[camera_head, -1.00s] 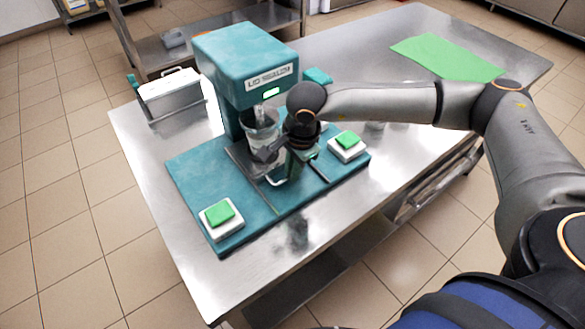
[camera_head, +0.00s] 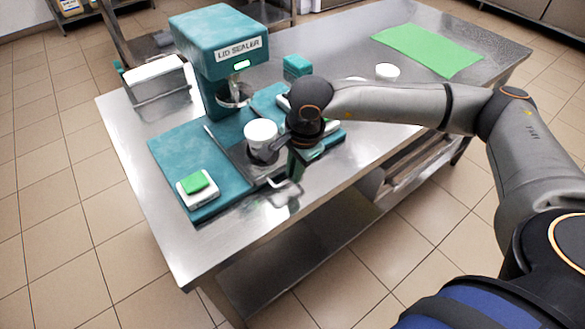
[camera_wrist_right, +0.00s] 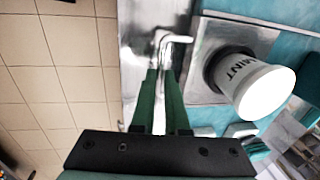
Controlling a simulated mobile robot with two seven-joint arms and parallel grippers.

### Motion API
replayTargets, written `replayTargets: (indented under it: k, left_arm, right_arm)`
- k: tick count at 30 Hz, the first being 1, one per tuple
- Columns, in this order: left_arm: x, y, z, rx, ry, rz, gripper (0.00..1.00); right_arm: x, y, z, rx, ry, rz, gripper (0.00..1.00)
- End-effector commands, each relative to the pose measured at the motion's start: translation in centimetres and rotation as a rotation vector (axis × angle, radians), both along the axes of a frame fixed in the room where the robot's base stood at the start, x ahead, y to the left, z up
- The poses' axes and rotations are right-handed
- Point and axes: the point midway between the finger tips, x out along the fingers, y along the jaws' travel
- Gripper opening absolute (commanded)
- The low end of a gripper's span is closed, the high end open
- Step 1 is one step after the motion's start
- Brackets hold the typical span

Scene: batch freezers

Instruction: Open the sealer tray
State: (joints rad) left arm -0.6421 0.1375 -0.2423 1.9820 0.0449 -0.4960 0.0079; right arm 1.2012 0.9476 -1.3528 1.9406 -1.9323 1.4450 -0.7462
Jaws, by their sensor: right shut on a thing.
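The teal lid sealer (camera_head: 215,48) stands on the steel table. Its grey metal tray (camera_head: 236,158) is slid out in front of the sealing head. A white cup (camera_head: 261,137) stands upright on the tray; in the right wrist view the cup (camera_wrist_right: 243,80) shows the word MINT. The bent metal handle (camera_wrist_right: 176,38) is at the tray's front edge. My right gripper (camera_wrist_right: 162,74) has its green fingers shut on the handle; in the head view the gripper (camera_head: 293,175) is partly hidden by its own wrist. My left gripper is out of view.
A white-and-green button box (camera_head: 197,187) sits on the left of the sealer's base. A metal holder (camera_head: 157,82) stands behind left. A green mat (camera_head: 428,50) and a small white round item (camera_head: 387,72) lie at the back right. The table's front edge is close.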

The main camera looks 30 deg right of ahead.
Motion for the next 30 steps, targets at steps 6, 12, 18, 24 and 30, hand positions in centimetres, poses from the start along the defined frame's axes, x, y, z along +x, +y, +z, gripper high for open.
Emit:
replayTargets:
  k: [6, 12, 18, 24, 30]
  left_arm:
    - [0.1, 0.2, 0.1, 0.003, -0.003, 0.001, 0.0]
    - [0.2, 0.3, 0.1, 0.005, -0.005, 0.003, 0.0]
    - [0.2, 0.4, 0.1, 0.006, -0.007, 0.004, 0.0]
    - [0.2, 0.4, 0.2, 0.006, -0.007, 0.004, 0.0]
    - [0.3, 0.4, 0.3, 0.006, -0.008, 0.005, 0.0]
  right_arm:
    - [0.1, 0.1, 0.1, 0.001, -0.003, 0.0, 0.13]
    - [0.1, 0.0, 0.1, 0.001, -0.002, 0.0, 0.36]
    - [0.1, 0.0, 0.0, 0.001, -0.001, 0.0, 0.42]
    - [0.0, 0.0, 0.5, 0.0, -0.002, 0.0, 0.42]
    - [-0.5, -0.1, 3.8, 0.001, -0.006, 0.001, 0.42]
